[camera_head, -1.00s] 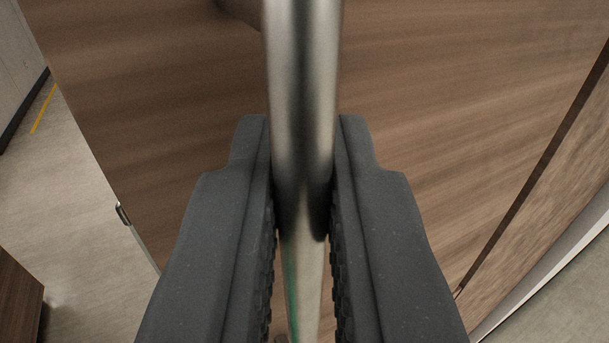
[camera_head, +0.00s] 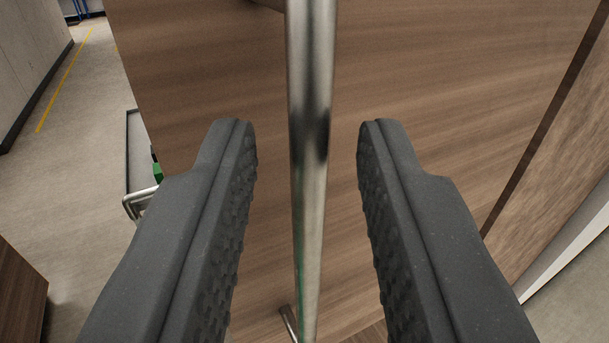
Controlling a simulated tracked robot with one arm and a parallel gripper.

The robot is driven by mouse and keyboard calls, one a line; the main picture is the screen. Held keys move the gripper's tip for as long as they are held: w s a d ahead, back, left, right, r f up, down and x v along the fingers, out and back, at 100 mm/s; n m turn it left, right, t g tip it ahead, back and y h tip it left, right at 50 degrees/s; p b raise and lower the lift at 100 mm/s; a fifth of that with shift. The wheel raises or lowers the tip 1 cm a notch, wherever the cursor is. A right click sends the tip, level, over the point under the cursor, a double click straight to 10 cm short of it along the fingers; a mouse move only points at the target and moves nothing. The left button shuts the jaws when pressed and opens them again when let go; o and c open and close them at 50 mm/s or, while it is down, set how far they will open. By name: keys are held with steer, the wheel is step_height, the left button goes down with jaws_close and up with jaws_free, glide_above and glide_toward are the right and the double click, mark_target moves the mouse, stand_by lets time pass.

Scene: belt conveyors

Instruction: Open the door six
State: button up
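A brown wood-grain door (camera_head: 420,60) fills the middle of the view and stands ajar, with floor showing past its left edge. A vertical metal bar handle (camera_head: 310,130) is mounted on it, with a bracket near the top and another near the bottom. My gripper (camera_head: 307,140) is open, with one dark finger on each side of the bar. Both fingers are clear of the bar, with a gap on either side. No label or number shows on the door.
Grey floor with a yellow line (camera_head: 65,80) lies at the left beside a pale wall (camera_head: 30,50). A metal lever handle with a green part (camera_head: 157,172) shows past the door's left edge. A brown wooden block (camera_head: 18,295) stands at lower left. A wood panel (camera_head: 560,165) is at the right.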

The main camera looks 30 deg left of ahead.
steer(key=p+v, duration=0.3)
steer(key=v, duration=0.8)
steer(key=shift+s+d, duration=0.1)
stand_by(0.5)
